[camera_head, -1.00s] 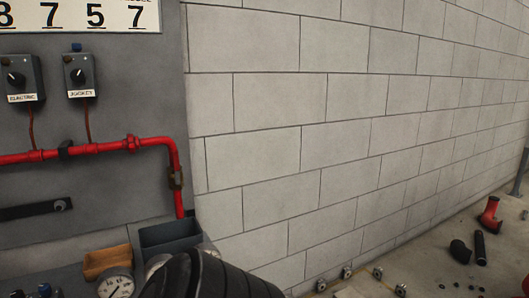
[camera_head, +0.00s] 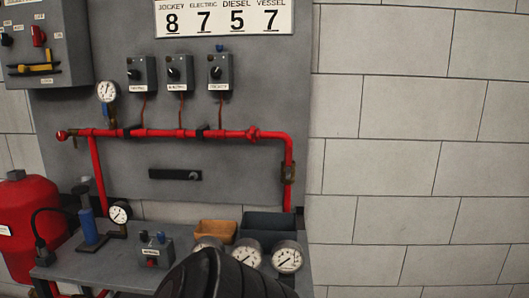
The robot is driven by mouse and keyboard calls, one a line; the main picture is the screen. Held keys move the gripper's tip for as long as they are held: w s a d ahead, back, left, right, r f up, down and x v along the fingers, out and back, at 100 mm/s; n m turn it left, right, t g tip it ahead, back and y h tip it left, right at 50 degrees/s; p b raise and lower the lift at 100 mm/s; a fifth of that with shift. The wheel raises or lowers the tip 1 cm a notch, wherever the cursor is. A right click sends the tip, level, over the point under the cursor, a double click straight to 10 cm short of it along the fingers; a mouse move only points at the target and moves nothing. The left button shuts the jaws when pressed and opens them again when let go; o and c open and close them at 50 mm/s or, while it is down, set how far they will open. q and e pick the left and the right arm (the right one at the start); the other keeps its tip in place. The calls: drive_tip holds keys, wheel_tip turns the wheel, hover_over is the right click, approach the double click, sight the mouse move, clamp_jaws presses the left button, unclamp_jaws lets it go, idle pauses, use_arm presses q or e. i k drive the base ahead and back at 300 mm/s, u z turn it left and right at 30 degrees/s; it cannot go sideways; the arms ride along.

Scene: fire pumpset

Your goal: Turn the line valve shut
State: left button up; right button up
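A red pipe (camera_head: 215,133) runs across the grey panel and bends down at its right end. A small fitting (camera_head: 66,135) is at the pipe's left end. I cannot tell for sure which fitting is the line valve or how it is set. A black bar with a round end piece (camera_head: 176,174) is on the panel below the pipe. A dark ribbed part of my own body rises at the bottom middle and hides part of the bench. Neither gripper shows.
A grey bench (camera_head: 105,269) below the panel holds several gauges, an orange-brown bin (camera_head: 215,231), a dark bin (camera_head: 268,224) and a small control box (camera_head: 153,253). A red tank (camera_head: 28,222) stands at left. The block wall at right is clear.

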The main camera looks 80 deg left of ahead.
sight(289, 150)
drive_tip(key=u, duration=2.7)
